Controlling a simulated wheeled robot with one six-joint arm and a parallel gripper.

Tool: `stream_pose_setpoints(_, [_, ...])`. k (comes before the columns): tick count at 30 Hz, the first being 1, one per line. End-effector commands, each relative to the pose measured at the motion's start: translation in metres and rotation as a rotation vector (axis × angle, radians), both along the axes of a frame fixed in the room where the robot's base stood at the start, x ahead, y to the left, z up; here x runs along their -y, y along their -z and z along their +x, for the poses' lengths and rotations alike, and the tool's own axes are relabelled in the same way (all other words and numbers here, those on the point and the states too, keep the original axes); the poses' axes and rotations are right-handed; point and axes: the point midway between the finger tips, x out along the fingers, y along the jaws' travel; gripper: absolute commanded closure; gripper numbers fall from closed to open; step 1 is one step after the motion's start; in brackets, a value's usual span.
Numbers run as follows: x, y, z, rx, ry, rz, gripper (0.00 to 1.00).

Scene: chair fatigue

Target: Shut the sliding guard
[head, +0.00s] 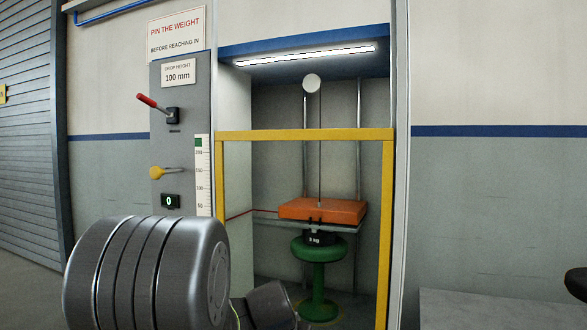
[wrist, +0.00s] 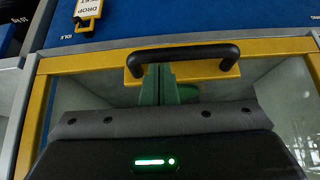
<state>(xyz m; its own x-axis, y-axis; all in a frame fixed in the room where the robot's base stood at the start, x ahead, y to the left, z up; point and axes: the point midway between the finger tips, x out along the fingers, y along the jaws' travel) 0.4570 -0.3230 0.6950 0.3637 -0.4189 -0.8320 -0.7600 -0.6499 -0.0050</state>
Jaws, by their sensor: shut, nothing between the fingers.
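The sliding guard has a yellow frame (head: 305,135) with what looks like a clear panel, standing across the machine's bay in the head view. The bay is uncovered above its top bar. In the wrist view a yellow bar (wrist: 270,47) carries a black handle (wrist: 184,54) on a yellow plate. My gripper (wrist: 165,68) is shut and empty, its narrow greenish fingertips close together just at the handle's lower edge. I cannot tell whether they touch it. In the head view my gripper is hidden, and my arm covers the lower left of the guard.
Behind the guard an orange block (head: 322,210) rests above a green stool (head: 318,275), with a black 5 kg weight (head: 318,238) between. A dark stool edge (head: 577,283) shows at far right.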

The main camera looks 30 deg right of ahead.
Motion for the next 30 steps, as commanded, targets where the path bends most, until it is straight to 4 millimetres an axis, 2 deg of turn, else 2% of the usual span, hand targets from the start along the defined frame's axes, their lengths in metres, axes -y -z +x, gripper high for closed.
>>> stream_pose_setpoints(1, [-0.002, 0.008, -0.002, -0.013, 0.001, 0.01, 1.0])
stream_pose_setpoints(2, [-0.002, 0.009, -0.003, -0.015, 0.002, 0.01, 1.0])
stream_pose_setpoints(8, [-0.001, 0.001, -0.002, -0.015, 0.002, 0.011, 1.0])
stream_pose_setpoints(17, [0.002, -0.051, 0.002, 0.001, -0.004, 0.001, 1.0])
stream_pose_setpoints(24, [-0.023, -0.097, -0.019, 0.005, -0.005, -0.001, 1.0])
stream_pose_setpoints(30, [-0.035, -0.119, -0.029, 0.003, -0.005, -0.001, 1.0])
